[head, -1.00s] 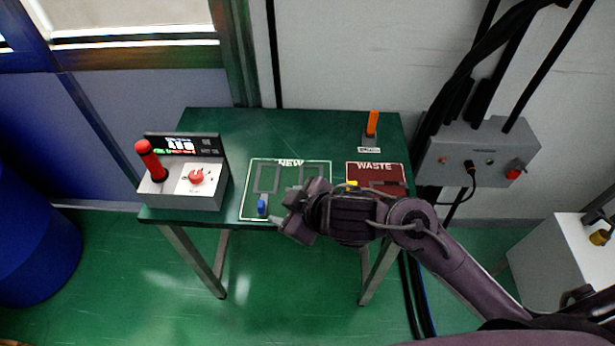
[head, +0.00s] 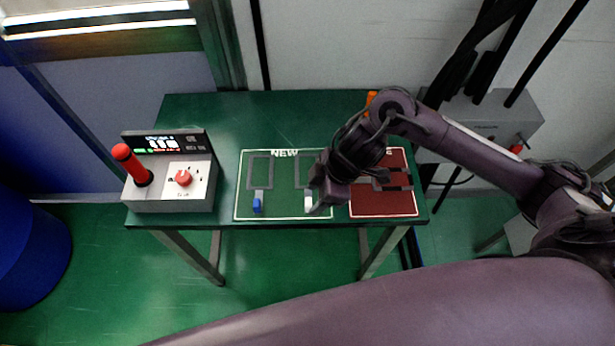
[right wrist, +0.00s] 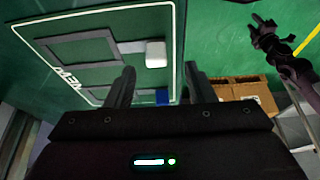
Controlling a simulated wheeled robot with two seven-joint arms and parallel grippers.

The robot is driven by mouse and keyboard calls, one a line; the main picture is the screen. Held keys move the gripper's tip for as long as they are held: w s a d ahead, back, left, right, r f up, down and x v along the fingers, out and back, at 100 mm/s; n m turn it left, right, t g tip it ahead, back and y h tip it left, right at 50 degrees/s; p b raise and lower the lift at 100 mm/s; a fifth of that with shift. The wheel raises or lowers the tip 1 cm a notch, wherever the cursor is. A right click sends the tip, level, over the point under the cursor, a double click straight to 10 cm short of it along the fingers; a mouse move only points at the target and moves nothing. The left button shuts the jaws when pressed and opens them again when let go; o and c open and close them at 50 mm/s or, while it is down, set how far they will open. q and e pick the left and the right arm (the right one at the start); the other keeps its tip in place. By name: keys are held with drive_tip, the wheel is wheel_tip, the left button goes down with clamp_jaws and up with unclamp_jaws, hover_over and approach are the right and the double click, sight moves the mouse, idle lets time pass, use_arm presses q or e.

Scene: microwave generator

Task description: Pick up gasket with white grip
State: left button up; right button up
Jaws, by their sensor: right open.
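The gasket with the white grip lies on the green NEW area of the table; its white grip (head: 308,203) shows just left of my right gripper (head: 321,204). In the right wrist view its white grip (right wrist: 156,53) is beyond the fingertips, roughly between them in the picture. The gripper (right wrist: 159,70) is open and empty there. My arm hides part of this gasket's frame in the head view. A second gasket with a blue grip (head: 257,205) lies to its left; its blue end (right wrist: 163,97) shows between the fingers. A dark jointed arm end (right wrist: 265,35), probably my left gripper, is small.
The red WASTE area (head: 370,207) with dark frame parts is right of NEW, partly behind my arm. A control box (head: 172,190) with a red lever stands at the table's left. An orange piece (head: 370,97) stands at the back. The table's middle back is clear.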

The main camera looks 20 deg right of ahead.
sight(310, 201)
drive_tip(key=x, duration=0.3)
drive_tip(key=shift+w+d, duration=0.15)
drive_tip(key=shift+d, duration=0.1)
drive_tip(key=shift+a+f, duration=0.1)
drive_tip(key=shift+f, duration=0.2)
clamp_jaws()
use_arm(q)
drive_tip(key=shift+w+r, duration=0.1)
drive_tip(key=shift+w, duration=0.65)
drive_tip(key=shift+d, duration=0.1)
use_arm(e)
drive_tip(key=shift+w+r, duration=0.1)
